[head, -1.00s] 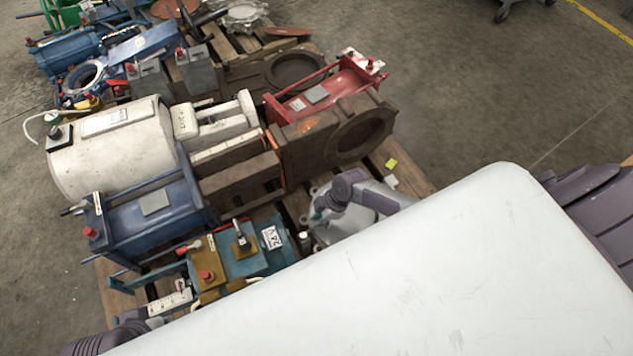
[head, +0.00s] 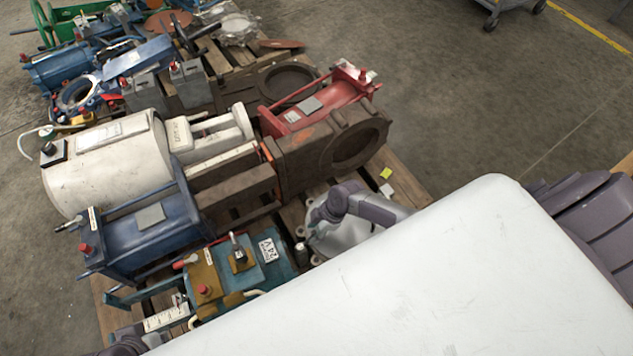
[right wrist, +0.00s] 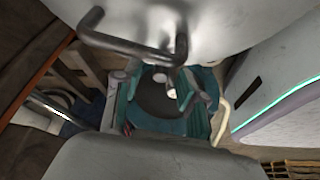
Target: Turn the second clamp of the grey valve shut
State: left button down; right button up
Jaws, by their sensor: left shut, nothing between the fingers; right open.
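A round pale grey body with lugs, which looks like the grey valve (head: 348,238), lies low on the pallet, partly hidden by my right arm and my white body. My right gripper (head: 315,226) is at its left edge and open; its fingers are hard to make out. In the right wrist view a large pale round body (right wrist: 225,25) fills the top, with a bent metal bar (right wrist: 130,45) across it. I cannot tell which clamp this is, or whether a finger touches it. My left gripper (head: 130,334) is at the bottom left, shut and empty, mostly hidden.
A teal valve with brown brackets (head: 225,270) stands left of the grey valve. Blue (head: 150,225), white (head: 105,160), brown (head: 325,145) and red (head: 320,100) valves crowd the wooden pallet (head: 400,180) behind.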

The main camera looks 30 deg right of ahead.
jog(key=v, duration=1.2)
jog(key=shift+w+a, duration=0.1)
